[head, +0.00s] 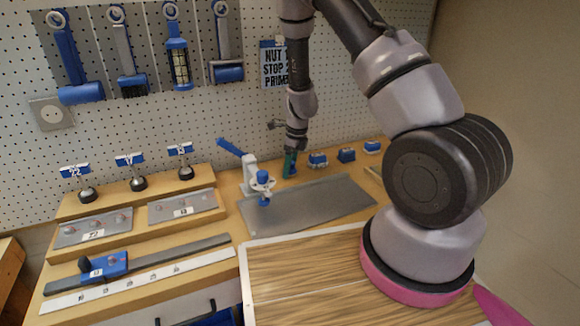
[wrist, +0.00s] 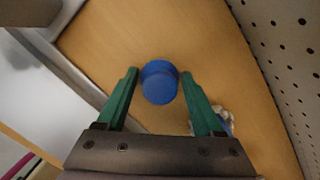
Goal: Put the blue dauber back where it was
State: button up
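The blue dauber (wrist: 160,83) is a short, round, plain blue piece. In the wrist view it sits between the two green fingertips of my gripper (wrist: 159,75), with its sides very close to both. I cannot tell whether the fingers touch it. In the head view my gripper (head: 290,164) points down low over the back of the wooden bench, behind the grey metal plate. A bit of the blue dauber (head: 294,169) shows beside the green fingers. The fingers hide the rest, and I cannot tell whether its base rests on the bench.
Blue blocks (head: 347,155) stand in a row right of my gripper along the pegboard. A white stand with a blue lever (head: 250,176) is close on the left, by the grey plate (head: 310,208). Tools hang on the pegboard (head: 240,120) behind. Stepped racks fill the left.

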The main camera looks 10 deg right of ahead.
aim_at(295, 170)
jog(key=shift+o, duration=0.6)
jog(key=shift+r, duration=0.15)
notch_tip(295, 170, up, 12)
jog(key=s+d, duration=0.1)
jog(key=shift+d, duration=0.25)
